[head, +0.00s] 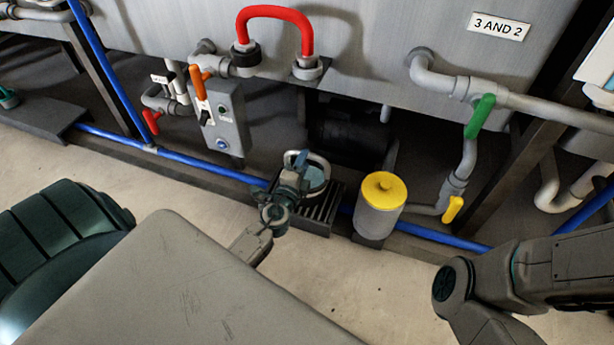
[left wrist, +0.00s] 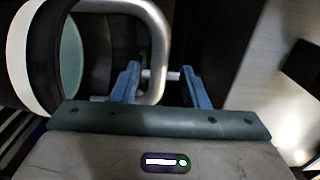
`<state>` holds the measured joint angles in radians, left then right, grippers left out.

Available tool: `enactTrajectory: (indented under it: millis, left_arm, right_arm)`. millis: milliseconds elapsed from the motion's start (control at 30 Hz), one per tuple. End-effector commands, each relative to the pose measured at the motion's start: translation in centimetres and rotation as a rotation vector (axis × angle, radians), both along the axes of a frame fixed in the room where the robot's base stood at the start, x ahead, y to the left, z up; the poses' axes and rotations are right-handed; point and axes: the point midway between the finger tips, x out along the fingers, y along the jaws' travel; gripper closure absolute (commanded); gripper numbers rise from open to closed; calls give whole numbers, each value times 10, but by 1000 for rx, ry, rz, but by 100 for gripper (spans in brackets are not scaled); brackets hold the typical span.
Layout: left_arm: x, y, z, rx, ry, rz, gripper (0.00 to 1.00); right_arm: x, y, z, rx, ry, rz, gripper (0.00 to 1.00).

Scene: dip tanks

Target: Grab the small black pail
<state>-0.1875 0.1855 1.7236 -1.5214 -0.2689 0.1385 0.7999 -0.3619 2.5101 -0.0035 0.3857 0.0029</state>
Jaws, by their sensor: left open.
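The small pail (head: 320,178) stands on a dark slatted grate by the tank base in the head view, partly hidden behind my left gripper. In the left wrist view the pail (left wrist: 45,55) fills the left side, with a black wall, a pale band and a teal inside. Its grey loop handle (left wrist: 158,35) reaches across to the fingers. My left gripper (head: 294,170) is open. In the left wrist view its blue fingers (left wrist: 160,88) stand apart, with the handle's bar appearing between them; contact cannot be told. My right gripper is out of view.
A grey canister with a yellow lid (head: 380,205) stands just right of the grate (head: 318,218). A blue pipe (head: 215,170) runs low along the tanks. A switch box (head: 222,120) and valve pipes (head: 465,140) hang above. The pale floor (head: 190,190) in front is clear.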

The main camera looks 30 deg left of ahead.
Motion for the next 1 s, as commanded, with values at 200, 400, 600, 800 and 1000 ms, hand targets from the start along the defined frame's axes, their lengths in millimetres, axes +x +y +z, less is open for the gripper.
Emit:
enactTrajectory:
  millis: [200,400,600,800,1000]
  left_arm:
    - [30,8,0,1,-2,1,59]
    - [34,9,-1,1,0,1,59]
    - [34,9,-1,1,0,1,79]
    - [34,9,-1,1,0,1,100]
    - [34,9,-1,0,0,0,100]
  right_arm:
    - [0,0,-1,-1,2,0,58]
    - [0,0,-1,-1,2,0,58]
    - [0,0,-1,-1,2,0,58]
    - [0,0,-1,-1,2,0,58]
    - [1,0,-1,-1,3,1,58]
